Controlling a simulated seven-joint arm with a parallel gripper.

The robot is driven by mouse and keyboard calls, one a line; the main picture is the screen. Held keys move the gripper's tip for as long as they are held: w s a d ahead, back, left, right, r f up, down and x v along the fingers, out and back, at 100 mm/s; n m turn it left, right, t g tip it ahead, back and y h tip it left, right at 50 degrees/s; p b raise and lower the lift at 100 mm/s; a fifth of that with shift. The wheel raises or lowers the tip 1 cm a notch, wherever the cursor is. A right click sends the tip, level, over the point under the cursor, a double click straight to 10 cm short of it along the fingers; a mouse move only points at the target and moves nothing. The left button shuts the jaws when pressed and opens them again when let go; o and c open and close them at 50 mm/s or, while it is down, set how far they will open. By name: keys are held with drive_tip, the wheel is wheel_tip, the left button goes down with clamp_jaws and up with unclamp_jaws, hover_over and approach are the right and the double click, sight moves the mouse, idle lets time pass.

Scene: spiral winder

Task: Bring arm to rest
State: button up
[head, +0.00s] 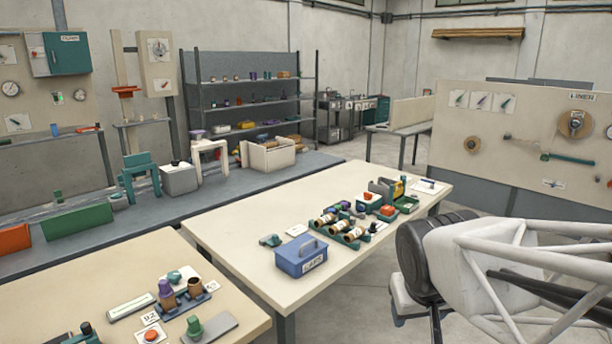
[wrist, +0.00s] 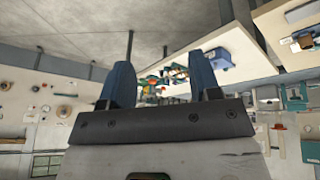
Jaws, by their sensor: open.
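My gripper (wrist: 163,80) shows in the wrist view with its two blue fingers standing well apart. Nothing is visible between the fingertips except the distant background, so it is open and empty. The wrist view is turned upside down, with the floor at the top and the tables beyond the fingers. In the head view my arm (head: 455,265) fills the lower right, with white links, a black drum-like joint and pale bars. It is over the floor to the right of the middle table (head: 225,238). I cannot make out the gripper's fingers in the head view.
A nearer table (head: 235,318) at lower left holds coloured pieces. A long grey bench (head: 80,240) and shelves (head: 258,105) line the back. A pegboard (head: 450,140) stands behind my arm.

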drive_tip(key=s+f+g+y, duration=0.1)
drive_tip(key=s, duration=0.7)
drive_tip(key=shift+s+f+m+g, duration=0.2)
drive_tip(key=shift+s+m+g, duration=0.1)
drive_tip(key=shift+m+g, duration=0.1)
